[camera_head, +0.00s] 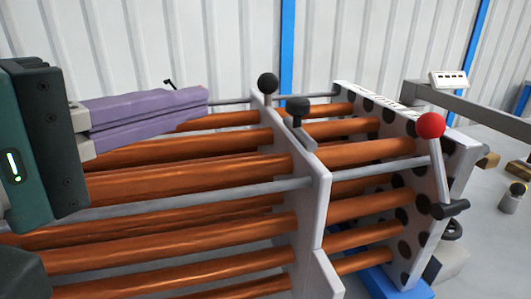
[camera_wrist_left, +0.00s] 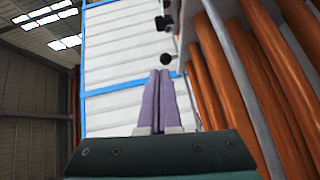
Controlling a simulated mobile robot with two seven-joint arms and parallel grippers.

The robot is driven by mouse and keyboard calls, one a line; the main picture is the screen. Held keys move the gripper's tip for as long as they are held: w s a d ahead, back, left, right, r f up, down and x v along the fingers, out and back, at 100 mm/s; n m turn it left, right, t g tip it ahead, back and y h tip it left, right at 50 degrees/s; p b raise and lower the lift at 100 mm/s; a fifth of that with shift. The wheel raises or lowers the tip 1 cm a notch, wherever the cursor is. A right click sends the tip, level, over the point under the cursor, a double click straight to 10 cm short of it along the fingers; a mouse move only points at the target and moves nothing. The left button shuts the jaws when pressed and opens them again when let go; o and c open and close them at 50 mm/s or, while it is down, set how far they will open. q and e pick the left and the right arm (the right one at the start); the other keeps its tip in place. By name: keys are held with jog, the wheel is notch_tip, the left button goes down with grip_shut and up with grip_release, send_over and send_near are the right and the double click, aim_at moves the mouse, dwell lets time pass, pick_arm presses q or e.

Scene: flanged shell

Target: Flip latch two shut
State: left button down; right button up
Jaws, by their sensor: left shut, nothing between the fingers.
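My left gripper (camera_head: 203,101) comes in from the left with its two purple fingers closed together, empty, above the copper tubes. It also shows in the left wrist view (camera_wrist_left: 159,74), fingers side by side. A black-ball lever (camera_head: 268,84) stands upright at the top of the grey middle plate, to the right of the fingertips and apart from them. A second black-headed handle (camera_head: 297,108) sits just right of it. A lever with a red ball (camera_head: 431,125) stands at the perforated end plate. No label shows which one is latch two. A black ball (camera_wrist_left: 166,59) lies just beyond the fingertips in the wrist view.
Copper tubes (camera_head: 170,260) and grey rods run lengthwise through the middle plate (camera_head: 310,220) to the perforated end plate (camera_head: 425,230). A grey rail (camera_head: 470,112) with a white box stands at the right. The air above the tubes is free.

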aim_at(299, 119)
pick_arm(q)
jog(key=shift+w+a+f+n+t+b, duration=0.15)
jog(key=shift+a+f+n+t+b, duration=0.1)
jog(key=shift+f+n+b, duration=0.25)
jog(key=shift+w+a+f+n+t+b, duration=0.15)
jog(key=shift+f+n+t+b, duration=0.2)
jog(key=shift+b, duration=0.25)
pick_arm(e)
jog(key=x, duration=0.4)
jog(key=shift+s+a+f, duration=0.1)
jog(key=shift+s, duration=0.25)
pick_arm(q)
jog(key=shift+w+d, duration=0.95)
jog(key=shift+d, duration=0.3)
jog(key=shift+w+d, duration=0.95)
jog(key=shift+d, duration=0.3)
jog(key=shift+w+d, duration=0.95)
jog(key=shift+d, duration=0.3)
pick_arm(e)
jog(key=shift+r, duration=0.2)
